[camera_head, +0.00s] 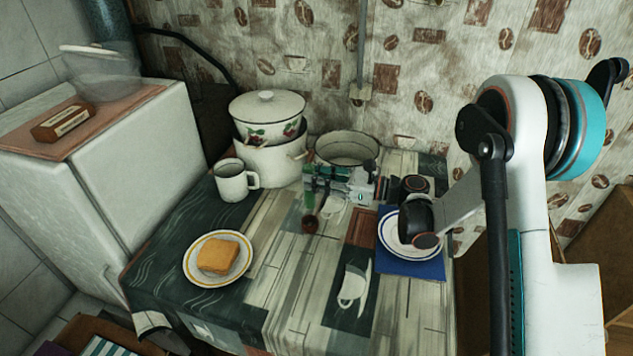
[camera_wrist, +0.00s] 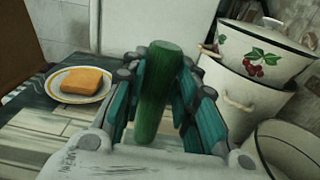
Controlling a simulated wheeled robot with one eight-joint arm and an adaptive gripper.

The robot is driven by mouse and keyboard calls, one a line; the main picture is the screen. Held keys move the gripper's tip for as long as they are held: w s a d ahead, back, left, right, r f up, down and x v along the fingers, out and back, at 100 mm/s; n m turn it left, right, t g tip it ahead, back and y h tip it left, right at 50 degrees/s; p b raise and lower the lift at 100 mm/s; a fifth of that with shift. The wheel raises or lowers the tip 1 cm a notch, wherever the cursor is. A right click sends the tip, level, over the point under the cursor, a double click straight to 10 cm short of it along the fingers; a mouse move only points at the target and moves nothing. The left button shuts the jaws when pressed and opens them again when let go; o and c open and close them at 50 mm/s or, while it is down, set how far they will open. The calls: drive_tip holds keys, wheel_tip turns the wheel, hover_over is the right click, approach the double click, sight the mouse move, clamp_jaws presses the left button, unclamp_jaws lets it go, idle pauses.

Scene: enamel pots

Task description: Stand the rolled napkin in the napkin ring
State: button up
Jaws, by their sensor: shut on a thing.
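The rolled napkin is a green cylinder (camera_wrist: 160,95), held roughly upright between the teal fingers of my gripper (camera_wrist: 158,75) in the wrist view. In the head view my gripper (camera_head: 318,180) is over the middle of the table, in front of the pan. The green roll (camera_head: 309,200) shows there at its left end. Just below the roll is a small reddish-brown round thing (camera_head: 310,225); it may be the napkin ring, but it is too small to tell. I cannot tell whether the roll's lower end touches it. The wrist view does not show the ring.
A white mug (camera_head: 232,182), stacked enamel pots (camera_head: 268,165) and an open pan (camera_head: 346,150) stand behind. A plate with bread (camera_head: 212,280) is front left. Another plate (camera_head: 390,240) lies on a blue napkin (camera_head: 425,268) at right. The table's front middle looks clear.

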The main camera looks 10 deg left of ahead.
wheel_tip(320, 180, down, 8)
drive_tip(key=b, duration=0.2)
drive_tip(key=shift+b, duration=0.3)
idle(0.6)
drive_tip(key=shift+a+f, duration=0.1)
drive_tip(key=o, duration=1)
drive_tip(key=shift+o, duration=0.2)
drive_tip(key=s+d, duration=0.1)
drive_tip(key=d, duration=1.1)
drive_tip(key=shift+s, duration=0.2)
